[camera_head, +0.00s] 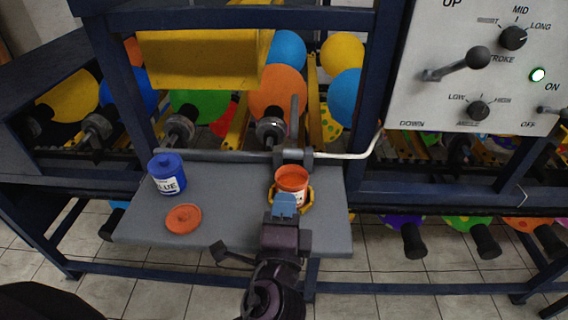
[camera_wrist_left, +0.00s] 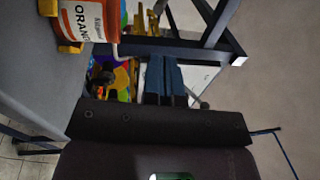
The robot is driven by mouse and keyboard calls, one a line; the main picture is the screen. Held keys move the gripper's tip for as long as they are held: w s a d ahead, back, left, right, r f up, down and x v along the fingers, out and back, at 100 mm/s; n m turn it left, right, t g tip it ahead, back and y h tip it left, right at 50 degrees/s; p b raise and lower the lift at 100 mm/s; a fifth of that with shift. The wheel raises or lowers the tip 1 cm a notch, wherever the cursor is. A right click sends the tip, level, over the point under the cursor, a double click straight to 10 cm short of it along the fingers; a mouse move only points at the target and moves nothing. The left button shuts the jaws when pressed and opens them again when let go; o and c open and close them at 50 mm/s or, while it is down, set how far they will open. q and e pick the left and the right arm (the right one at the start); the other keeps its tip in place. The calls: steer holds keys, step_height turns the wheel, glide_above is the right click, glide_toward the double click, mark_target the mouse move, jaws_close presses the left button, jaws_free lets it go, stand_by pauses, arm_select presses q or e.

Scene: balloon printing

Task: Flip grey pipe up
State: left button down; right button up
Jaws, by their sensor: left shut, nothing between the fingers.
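A grey pipe (camera_head: 294,118) points up from a joint (camera_head: 293,155) on the horizontal bar at the back of the grey shelf (camera_head: 235,222). An open pot with an orange rim and label (camera_head: 291,180) stands below the joint, inside a yellow holder (camera_head: 309,198). My left gripper (camera_head: 284,204) is just in front of the pot, with its blue fingertips closed together and empty; I cannot tell whether it touches the pot. In the left wrist view the pot (camera_wrist_left: 85,18) is at the upper left, beside the closed fingers (camera_wrist_left: 166,78). My right gripper is not in view.
A white bent tube (camera_head: 350,155) runs right from the joint. A control panel (camera_head: 480,75) is at the upper right. Balloons and dark blue frame bars stand behind the shelf.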

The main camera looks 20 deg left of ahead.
mark_target(293, 140)
arm_select(q)
steer(key=p+x, duration=0.3)
steer(key=x, duration=0.9)
steer(key=shift+w+d, duration=0.1)
steer(key=shift+w, duration=0.15)
steer(key=shift+w+p, duration=0.3)
steer(key=shift+w, duration=0.25)
